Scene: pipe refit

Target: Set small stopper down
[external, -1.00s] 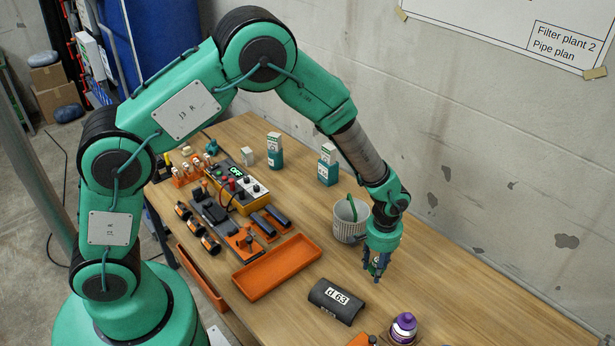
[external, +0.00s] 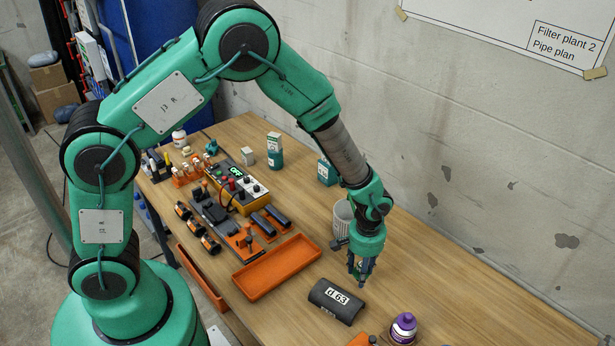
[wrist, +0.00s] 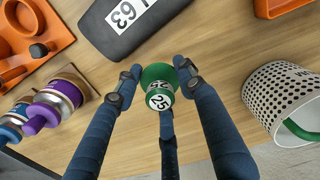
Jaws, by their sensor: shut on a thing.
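In the wrist view my gripper (wrist: 158,82) is shut on a small green stopper (wrist: 157,76) marked 25. The stopper is wider at one end and sits between the dark blue fingers. Table wood shows around it, and I cannot tell whether its lower end touches the table. In the external view the stopper is hard to make out among the fingers.
A dark grey block (external: 335,301) marked 63 lies just in front of my gripper. The orange tray (external: 262,289) is to the left. The white bin (wrist: 281,100) is close on the right in the wrist view. Bare table lies right of my gripper.

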